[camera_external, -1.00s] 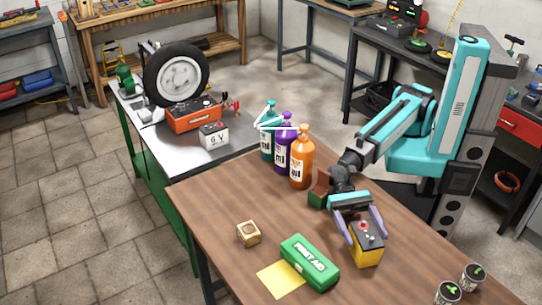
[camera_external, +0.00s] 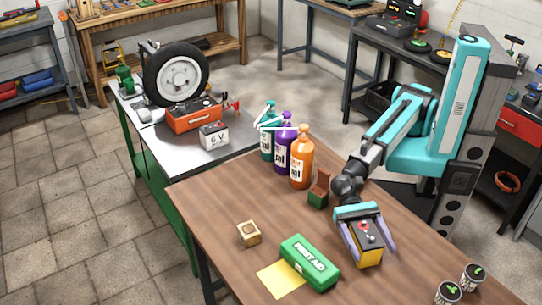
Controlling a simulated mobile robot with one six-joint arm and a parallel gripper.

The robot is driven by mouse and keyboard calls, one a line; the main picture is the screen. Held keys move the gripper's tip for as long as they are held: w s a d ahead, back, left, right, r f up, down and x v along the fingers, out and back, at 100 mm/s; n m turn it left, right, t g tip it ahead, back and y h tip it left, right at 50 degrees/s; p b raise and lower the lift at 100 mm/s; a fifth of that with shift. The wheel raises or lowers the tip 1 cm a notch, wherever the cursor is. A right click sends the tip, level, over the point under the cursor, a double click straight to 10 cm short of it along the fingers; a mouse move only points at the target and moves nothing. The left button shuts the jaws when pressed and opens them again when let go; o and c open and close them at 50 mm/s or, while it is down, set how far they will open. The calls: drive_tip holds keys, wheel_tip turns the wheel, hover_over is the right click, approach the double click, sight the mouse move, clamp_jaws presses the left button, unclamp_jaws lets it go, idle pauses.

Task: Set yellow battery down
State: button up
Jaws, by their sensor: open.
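The yellow battery (camera_external: 369,257) has a dark top with a red terminal. It appears upright on the wooden table (camera_external: 225,197), right of the green first aid box. My gripper (camera_external: 369,249) reaches down over it from behind, with its two purple fingers spread on either side of the battery. The gripper is open, and the left finger is close to the battery's left side. I cannot tell whether either finger still touches it.
A small open green box (camera_external: 318,190) and an orange bottle (camera_external: 302,158) stand behind. A wooden block (camera_external: 249,233) is at left. Two cans (camera_external: 472,277) stand front right.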

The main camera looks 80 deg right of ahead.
sight(374, 239)
clamp_jaws()
idle(0.5)
drive_tip(key=shift+r, duration=0.15)
drive_tip(key=shift+r, duration=1.55)
drive_tip(key=shift+s+d+r, duration=0.1)
drive_tip(key=shift+d+r, duration=0.1)
drive_tip(key=shift+d, duration=0.05)
drive_tip(key=s+d+b, duration=0.2)
drive_tip(key=d, duration=0.5)
drive_tip(key=shift+b, duration=0.35)
drive_tip(key=b, duration=0.2)
drive_tip(key=shift+s+d+r+b, duration=0.15)
drive_tip(key=shift+d+r+b, duration=0.1)
drive_tip(key=shift+b, duration=0.15)
drive_tip(key=d+b, duration=0.1)
drive_tip(key=b, duration=0.4)
drive_tip(key=d+b, duration=0.1)
drive_tip(key=b, duration=0.4)
drive_tip(key=shift+s+d+b, duration=0.1)
drive_tip(key=shift+s+b, duration=0.25)
drive_tip(key=shift+b, duration=0.05)
